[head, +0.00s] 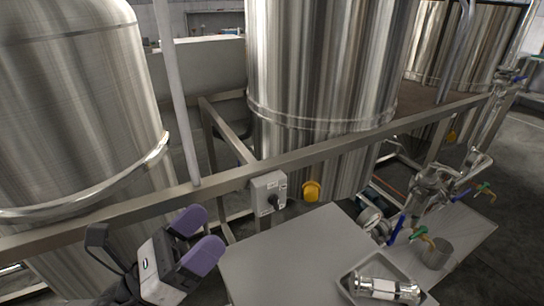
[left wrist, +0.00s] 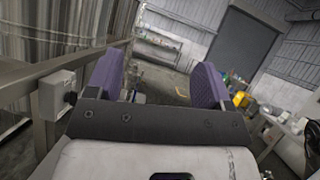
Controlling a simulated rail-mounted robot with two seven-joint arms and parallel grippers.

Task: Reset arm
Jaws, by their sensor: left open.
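My left gripper (head: 196,238) is at the lower left of the head view, in front of the metal rail. Its two purple fingers are spread apart with nothing between them. It also shows in the left wrist view (left wrist: 155,88), where the open fingers frame a stretch of floor and a far wall. A grey switch box (head: 268,193) with a dark knob is on the rail to the right of the gripper, apart from it. The box also shows at the left of the wrist view (left wrist: 57,94). My right gripper is not in view.
Large steel tanks (head: 322,60) stand behind the rail (head: 340,146). A grey table (head: 290,258) at the lower middle bears a tray with a shiny metal cylinder (head: 384,288). Pipes and valves with coloured handles (head: 421,233) are at the right, beside a metal cup (head: 438,254).

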